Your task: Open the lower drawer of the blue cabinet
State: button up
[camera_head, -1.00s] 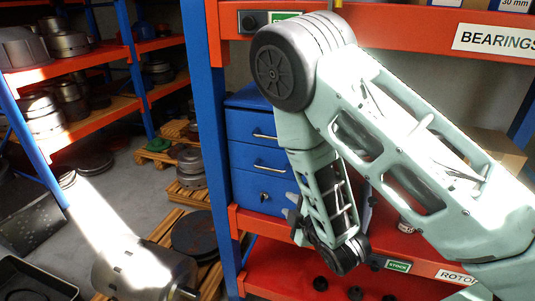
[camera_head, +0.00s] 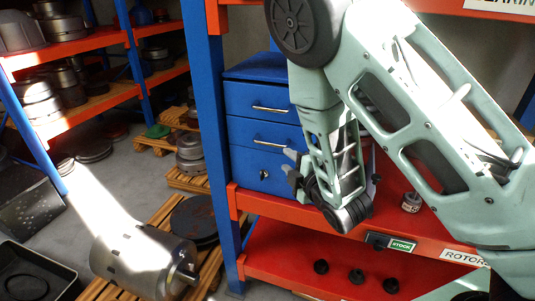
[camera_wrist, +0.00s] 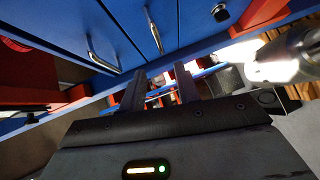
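The blue cabinet (camera_head: 240,98) stands on a red shelf, and all its fronts look shut. Its upper front has a bar handle (camera_head: 270,109). The front below has a second bar handle (camera_head: 270,144), also in the wrist view (camera_wrist: 154,36). The lowest panel has a small round dark knob or lock (camera_head: 264,174), also in the wrist view (camera_wrist: 220,12). My gripper (camera_head: 291,166) is in front of the cabinet's lower right part. In the wrist view my gripper (camera_wrist: 160,78) has its two fingers apart with nothing between them, clear of the handles.
A blue post (camera_head: 209,120) stands just left of the cabinet. The red shelf (camera_head: 262,205) runs beneath it, with a small can (camera_head: 411,202) to the right. Several dark round parts lie on the shelf below. A large metal rotor (camera_head: 143,262) is at the lower left.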

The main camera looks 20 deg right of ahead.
aim_at(269, 145)
jog(key=p+x, duration=0.4)
jog(key=x, duration=0.8)
jog(key=shift+r, duration=0.15)
jog(key=shift+w, duration=0.65)
grip_shut()
